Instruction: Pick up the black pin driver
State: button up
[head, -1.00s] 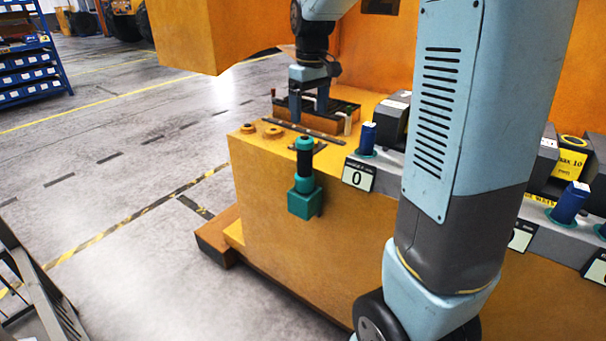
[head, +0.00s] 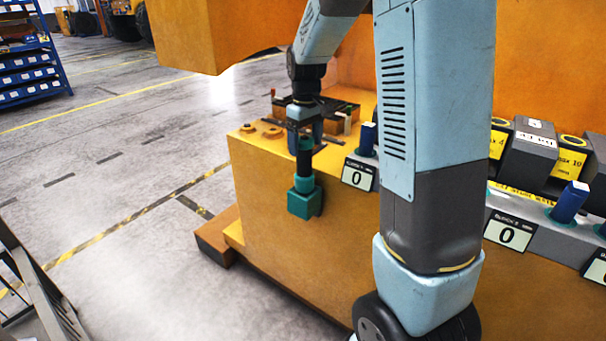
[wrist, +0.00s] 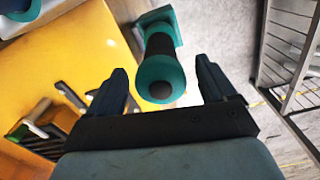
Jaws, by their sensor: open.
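The black pin driver (head: 305,163) stands upright in a teal holder (head: 304,203) on the front face of the orange casting. Its handle is black with teal at the end. In the wrist view, I look down on the driver (wrist: 160,82), with its round teal end towards me. My gripper (head: 305,137) is right above the driver's upper part. In the wrist view, my gripper (wrist: 162,70) is open, with one finger on each side of the driver and a visible gap to both. The driver's top is partly hidden by my gripper in the head view.
The orange casting (head: 275,185) has round bosses (head: 272,133) and a dark tray (head: 340,115) on top. A blue-handled tool (head: 367,138) stands to the right behind a "0" sign (head: 358,174). Grey railing (wrist: 290,50) shows at right in the wrist view.

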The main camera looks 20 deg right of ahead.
aim_at(304, 155)
jog(key=f, duration=0.5)
jog(key=shift+w+a, duration=0.1)
jog(key=shift+w, duration=0.1)
grip_shut()
dwell(0.6)
